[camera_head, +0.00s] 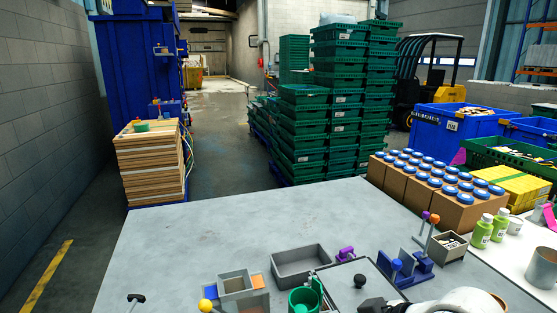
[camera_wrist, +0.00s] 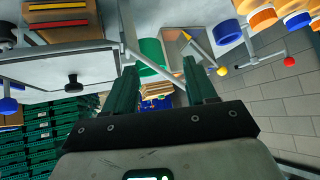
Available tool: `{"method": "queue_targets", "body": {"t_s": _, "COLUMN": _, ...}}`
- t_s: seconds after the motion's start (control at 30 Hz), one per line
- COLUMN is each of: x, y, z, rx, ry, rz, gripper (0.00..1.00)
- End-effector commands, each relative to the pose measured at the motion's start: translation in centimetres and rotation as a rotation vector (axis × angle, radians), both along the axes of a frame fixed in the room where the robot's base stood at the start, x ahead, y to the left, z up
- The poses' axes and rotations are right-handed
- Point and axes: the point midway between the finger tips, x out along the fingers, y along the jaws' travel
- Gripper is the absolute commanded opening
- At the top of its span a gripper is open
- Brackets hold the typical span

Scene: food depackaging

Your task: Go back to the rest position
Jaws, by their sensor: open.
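My gripper (camera_wrist: 160,70) shows in the wrist view with its two green fingers apart and nothing held between them. The wrist view is tilted and looks upside down. A green round container (camera_wrist: 150,52) and a grey bin (camera_wrist: 178,45) appear beyond the fingertips. In the head view, part of my white arm shows at the bottom right, over the near edge of the table. A green cup (camera_head: 303,300) stands at the bottom edge of the head view. A panel with a black knob (camera_head: 360,281) lies right of it.
The grey table (camera_head: 230,222) is clear toward its far left. A grey tray (camera_head: 298,265), blue fixture (camera_head: 398,268) and small box (camera_head: 447,247) stand near my arm. Boxes of blue-lidded jars (camera_head: 455,208) line the right edge. Stacked green crates (camera_head: 305,135) stand beyond the table.

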Motion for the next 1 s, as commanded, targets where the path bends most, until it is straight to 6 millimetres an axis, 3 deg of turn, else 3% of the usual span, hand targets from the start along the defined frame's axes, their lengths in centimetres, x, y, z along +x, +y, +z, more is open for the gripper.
{"method": "queue_targets", "body": {"t_s": 0.03, "x": -1.3, "y": -0.3, "z": -1.9, "rx": 0.018, "ry": 0.033, "rz": -0.06, "gripper": 0.56}}
{"method": "queue_targets", "body": {"t_s": 0.17, "x": -4.6, "y": -2.6, "z": -6.4, "rx": 0.022, "ry": 0.106, "rz": -0.242, "gripper": 0.56}}
{"method": "queue_targets", "body": {"t_s": 0.3, "x": -9.4, "y": -6.2, "z": -10.9, "rx": -0.028, "ry": 0.185, "rz": -0.428, "gripper": 0.56}}
{"method": "queue_targets", "body": {"t_s": 0.4, "x": -13.0, "y": -9.1, "z": -13.3, "rx": -0.09, "ry": 0.227, "rz": -0.542, "gripper": 0.56}}
{"method": "queue_targets", "body": {"t_s": 0.57, "x": -18.6, "y": -13.9, "z": -15.7, "rx": -0.215, "ry": 0.272, "rz": -0.689, "gripper": 0.56}}
{"method": "queue_targets", "body": {"t_s": 0.8, "x": -26.5, "y": -15.1, "z": -20.5, "rx": -0.307, "ry": 0.537, "rz": -0.715, "gripper": 0.56}}
{"method": "queue_targets", "body": {"t_s": 0.87, "x": -27.7, "y": -15.2, "z": -21.0, "rx": -0.32, "ry": 0.577, "rz": -0.718, "gripper": 0.56}}
{"method": "queue_targets", "body": {"t_s": 1.0, "x": -27.7, "y": -15.2, "z": -21.0, "rx": -0.32, "ry": 0.577, "rz": -0.718, "gripper": 0.56}}
